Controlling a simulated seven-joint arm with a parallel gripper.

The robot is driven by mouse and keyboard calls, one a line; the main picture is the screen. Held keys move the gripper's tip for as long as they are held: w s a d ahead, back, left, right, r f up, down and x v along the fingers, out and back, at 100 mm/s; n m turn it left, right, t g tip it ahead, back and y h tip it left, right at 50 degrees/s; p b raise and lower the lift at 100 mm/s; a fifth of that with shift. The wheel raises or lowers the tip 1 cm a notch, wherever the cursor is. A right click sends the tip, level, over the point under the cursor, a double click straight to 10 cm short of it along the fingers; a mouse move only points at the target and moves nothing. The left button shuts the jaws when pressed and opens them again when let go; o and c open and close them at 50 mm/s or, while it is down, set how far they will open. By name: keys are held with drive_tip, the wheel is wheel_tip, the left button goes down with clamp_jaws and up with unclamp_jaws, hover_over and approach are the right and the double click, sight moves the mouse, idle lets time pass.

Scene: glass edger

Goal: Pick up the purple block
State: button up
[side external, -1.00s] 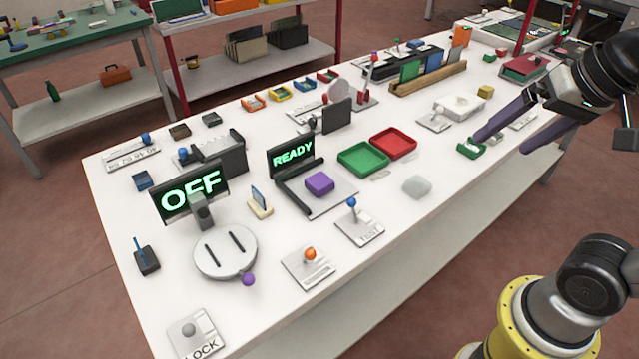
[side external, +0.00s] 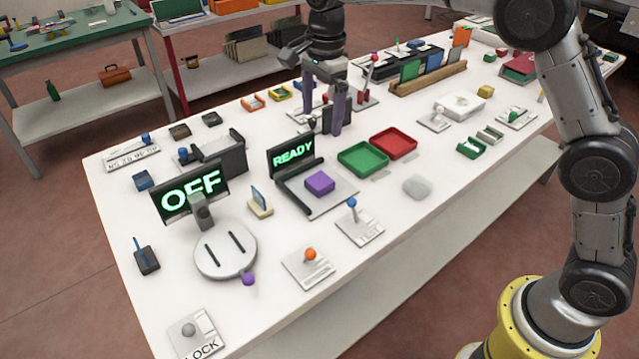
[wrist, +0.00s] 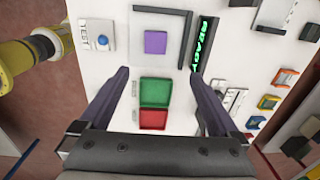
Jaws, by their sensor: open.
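The purple block (side external: 320,182) sits on a grey plate (side external: 343,196) with a dark raised edge, in front of the READY display (side external: 292,154). In the wrist view the purple block (wrist: 155,42) lies ahead of the fingertips, between their lines. My gripper (side external: 333,128) points down above the table, behind the plate and apart from the block. In the wrist view my gripper (wrist: 160,75) has its two fingers spread wide with nothing between them at the tips.
A green tray (side external: 363,160) and a red tray (side external: 394,143) stand right of the plate. A TEST lever (side external: 352,204) is in front of it. A small cream stand (side external: 260,207) is to its left. The OFF display (side external: 190,191) stands further left. Bare table lies between these.

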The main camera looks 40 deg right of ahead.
hover_over(320, 181)
drive_tip(key=shift+g, duration=0.3)
wheel_tip(320, 181, down, 11)
drive_tip(key=shift+w+r, duration=0.1)
drive_tip(key=shift+w, duration=0.05)
drive_tip(key=shift+f, duration=2.85)
drive_tip(key=shift+c, duration=0.3)
drive_tip(key=c, duration=1.4)
drive_tip(key=shift+r, duration=0.1)
clamp_jaws()
